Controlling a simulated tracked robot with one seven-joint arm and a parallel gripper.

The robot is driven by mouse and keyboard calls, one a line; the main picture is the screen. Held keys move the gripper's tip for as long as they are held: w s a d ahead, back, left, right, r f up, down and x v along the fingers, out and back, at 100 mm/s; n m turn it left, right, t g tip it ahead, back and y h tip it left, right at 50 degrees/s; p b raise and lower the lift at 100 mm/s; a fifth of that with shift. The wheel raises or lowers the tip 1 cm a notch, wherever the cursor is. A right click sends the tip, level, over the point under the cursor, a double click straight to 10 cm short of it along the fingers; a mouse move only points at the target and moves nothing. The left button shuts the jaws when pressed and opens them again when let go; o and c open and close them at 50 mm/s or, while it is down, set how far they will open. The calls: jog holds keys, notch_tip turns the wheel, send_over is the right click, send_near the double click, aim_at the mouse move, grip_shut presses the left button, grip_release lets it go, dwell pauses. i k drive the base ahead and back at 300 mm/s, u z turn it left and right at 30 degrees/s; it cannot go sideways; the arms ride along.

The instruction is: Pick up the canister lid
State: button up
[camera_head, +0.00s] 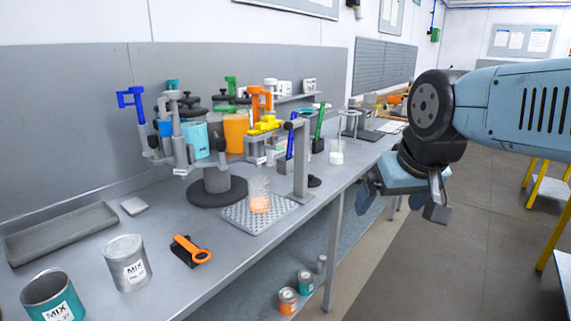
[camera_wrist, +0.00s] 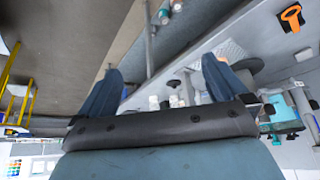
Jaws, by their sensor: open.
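A grey canister marked MIX (camera_head: 126,265) stands upright at the front left of the bench, with a flat grey top that looks like a lid. Beside it a teal canister marked MIX (camera_head: 52,299) looks open, its dark inside showing. Dark knobbed lids (camera_head: 190,103) sit on drums at the back of the rotary stand. I cannot tell which of these is the canister lid. My gripper (camera_head: 403,204) is open and empty, beyond the bench's right edge over the floor, far from the canisters. Its two spread fingers show in the wrist view (camera_wrist: 160,78) with nothing between them.
The rotary stand (camera_head: 218,188) with coloured clamps fills the bench's middle. A perforated mat (camera_head: 240,218) holds a glass beaker. An orange-handled tool (camera_head: 190,250) and a grey tray (camera_head: 62,232) lie nearer. Small cans (camera_head: 288,301) stand on the lower shelf. The aisle floor is clear.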

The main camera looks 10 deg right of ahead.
aim_at(313, 182)
jog(key=z, duration=0.15)
jog(key=i, duration=0.9)
jog(key=z, duration=0.45)
jog(key=i, duration=0.55)
jog(key=z, duration=0.15)
